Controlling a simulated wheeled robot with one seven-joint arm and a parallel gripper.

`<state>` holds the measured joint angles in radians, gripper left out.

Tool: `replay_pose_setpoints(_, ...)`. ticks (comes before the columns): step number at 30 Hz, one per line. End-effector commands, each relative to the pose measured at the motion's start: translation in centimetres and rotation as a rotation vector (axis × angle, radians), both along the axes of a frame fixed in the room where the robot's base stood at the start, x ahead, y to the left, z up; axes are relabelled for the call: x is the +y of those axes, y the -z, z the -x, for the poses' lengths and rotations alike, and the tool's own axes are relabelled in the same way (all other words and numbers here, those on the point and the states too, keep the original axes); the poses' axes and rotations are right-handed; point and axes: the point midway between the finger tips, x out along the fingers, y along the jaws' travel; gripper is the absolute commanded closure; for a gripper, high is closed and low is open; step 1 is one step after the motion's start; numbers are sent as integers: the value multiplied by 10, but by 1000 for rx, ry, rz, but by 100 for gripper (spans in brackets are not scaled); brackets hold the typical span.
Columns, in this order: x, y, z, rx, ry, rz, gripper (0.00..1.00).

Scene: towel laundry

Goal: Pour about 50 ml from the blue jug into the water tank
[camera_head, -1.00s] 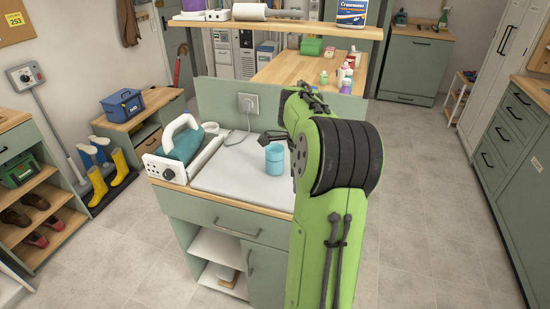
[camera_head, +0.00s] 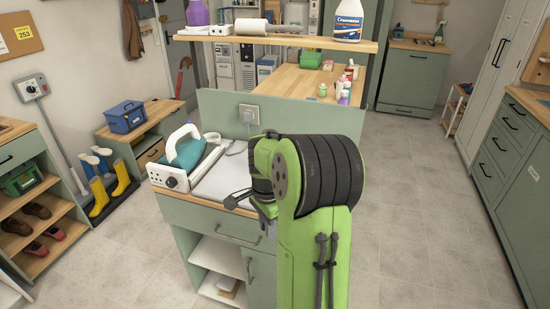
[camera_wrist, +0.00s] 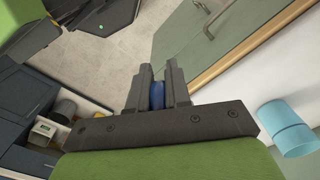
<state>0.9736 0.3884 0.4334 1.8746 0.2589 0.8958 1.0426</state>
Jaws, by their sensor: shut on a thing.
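A light blue cylindrical cup or jug (camera_wrist: 285,128) stands on the pale counter top at the right of the wrist view, apart from my gripper. My arm hides it in the head view. My gripper (camera_wrist: 157,72) is shut on a small dark blue thing (camera_wrist: 157,95), of which only a strip shows between the fingers; I cannot tell what it is. In the head view my gripper (camera_head: 234,201) is over the counter's front edge. A white steam station (camera_head: 178,177) with a teal-bodied iron (camera_head: 186,152) stands at the counter's left. I cannot pick out a separate water tank.
A wall socket (camera_head: 249,114) with a cable is on the green panel behind the counter (camera_head: 215,227). A wooden shelf (camera_head: 290,44) with bottles runs above. Boots (camera_head: 108,188) and a shoe rack stand at left. The tiled floor at right is clear.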

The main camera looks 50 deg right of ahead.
Motion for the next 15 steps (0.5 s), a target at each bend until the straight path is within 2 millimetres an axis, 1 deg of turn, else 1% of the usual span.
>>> replay_pose_setpoints(1, 12, 8, -4, 2, -77, -3, 100)
replay_pose_setpoints(5, 46, 35, -17, 4, -332, -5, 100)
replay_pose_setpoints(9, 87, 68, -34, 4, -646, -5, 100)
replay_pose_setpoints(15, 142, 113, -57, 2, -1076, -4, 100)
